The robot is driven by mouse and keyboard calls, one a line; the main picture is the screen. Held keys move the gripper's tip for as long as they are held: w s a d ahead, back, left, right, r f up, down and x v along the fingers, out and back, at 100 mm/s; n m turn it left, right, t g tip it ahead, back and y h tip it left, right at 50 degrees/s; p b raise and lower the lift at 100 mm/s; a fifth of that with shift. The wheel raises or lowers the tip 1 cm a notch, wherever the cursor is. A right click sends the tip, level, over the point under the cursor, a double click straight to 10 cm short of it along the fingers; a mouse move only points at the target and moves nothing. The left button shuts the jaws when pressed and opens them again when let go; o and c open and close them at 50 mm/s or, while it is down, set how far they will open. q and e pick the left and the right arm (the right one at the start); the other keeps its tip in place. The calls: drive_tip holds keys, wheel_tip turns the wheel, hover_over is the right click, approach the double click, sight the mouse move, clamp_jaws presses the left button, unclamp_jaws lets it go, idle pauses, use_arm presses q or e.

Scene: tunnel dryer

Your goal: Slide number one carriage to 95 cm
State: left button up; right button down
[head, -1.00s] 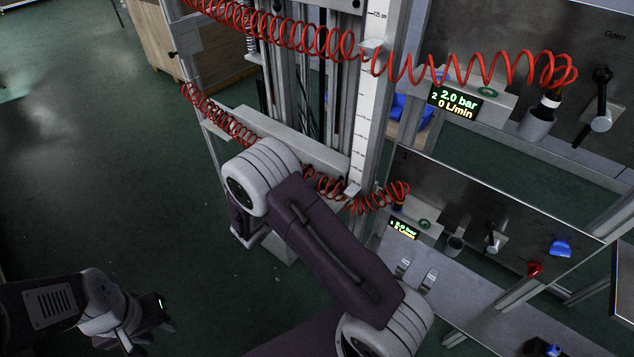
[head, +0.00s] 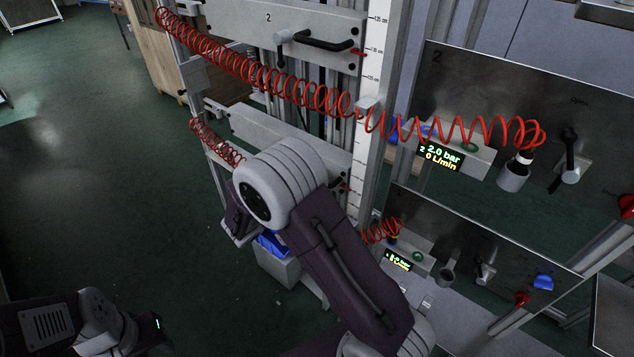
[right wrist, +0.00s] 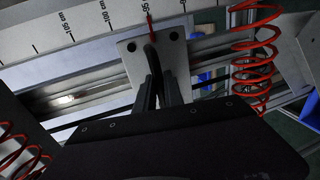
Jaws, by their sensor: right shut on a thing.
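The number one carriage (head: 240,125) is the lower pale plate on the vertical rails. My right arm covers its middle in the head view. In the right wrist view, my right gripper (right wrist: 157,88) is shut on the dark handle (right wrist: 152,62) of the carriage plate (right wrist: 130,48). The plate's red pointer (right wrist: 151,28) meets the white scale (right wrist: 88,22) at or very near the mark labelled 95; exact alignment is hard to judge. My left gripper (head: 158,343) is low at the left, away from the carriage, its fingers dark and partly cut off.
Carriage number two (head: 225,20) sits above, with its own handle and red pointer. A coiled red hose (head: 300,92) crosses between the carriages. Panels with valves and displays (head: 440,157) stand at right. A wooden cabinet (head: 150,50) is behind; floor at left is clear.

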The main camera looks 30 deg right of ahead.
drive_tip(key=c, duration=1.5)
unclamp_jaws()
drive_tip(key=shift+o, duration=0.2)
drive_tip(key=v, duration=0.9)
